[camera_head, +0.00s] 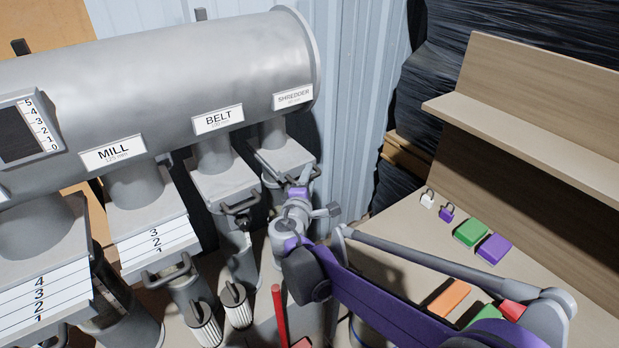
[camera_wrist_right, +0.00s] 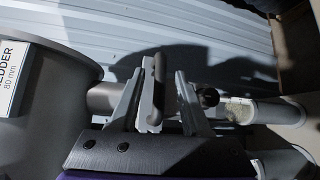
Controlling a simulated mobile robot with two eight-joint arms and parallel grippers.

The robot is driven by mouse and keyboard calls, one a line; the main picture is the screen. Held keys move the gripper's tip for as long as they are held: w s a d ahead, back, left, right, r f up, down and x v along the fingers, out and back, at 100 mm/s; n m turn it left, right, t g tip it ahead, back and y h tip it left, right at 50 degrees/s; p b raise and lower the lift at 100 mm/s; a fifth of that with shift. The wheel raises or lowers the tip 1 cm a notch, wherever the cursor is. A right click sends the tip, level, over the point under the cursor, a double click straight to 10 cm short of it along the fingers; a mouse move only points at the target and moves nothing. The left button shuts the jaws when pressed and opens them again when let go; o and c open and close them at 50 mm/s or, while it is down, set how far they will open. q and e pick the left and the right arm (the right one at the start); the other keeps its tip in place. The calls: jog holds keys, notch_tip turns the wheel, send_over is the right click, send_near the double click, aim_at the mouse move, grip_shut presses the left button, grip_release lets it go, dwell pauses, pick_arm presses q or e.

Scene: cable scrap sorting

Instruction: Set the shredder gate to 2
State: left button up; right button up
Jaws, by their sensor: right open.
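The shredder duct carries a white SHREDDER label (camera_head: 293,97) at the right end of the big grey pipe. Below it is the grey shredder gate (camera_head: 284,157), with no scale numbers showing on it. My right gripper (camera_head: 299,181) is at the gate's front edge and partly covers it. In the right wrist view my right gripper (camera_wrist_right: 159,72) is open, with the grey gate handle (camera_wrist_right: 157,90) standing between its two fingers. I cannot tell whether a finger touches the handle. My left gripper is not in view.
The belt gate (camera_head: 222,184) and mill gate (camera_head: 152,245) stand left of the shredder gate; the mill gate shows numbers 1 to 3. A bench (camera_head: 405,245) at the right holds padlocks and several coloured blocks. A corrugated wall (camera_head: 350,100) is behind.

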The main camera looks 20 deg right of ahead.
jog(key=shift+w+d, duration=0.2)
jog(key=shift+w, duration=0.1)
grip_shut()
dwell(1.3)
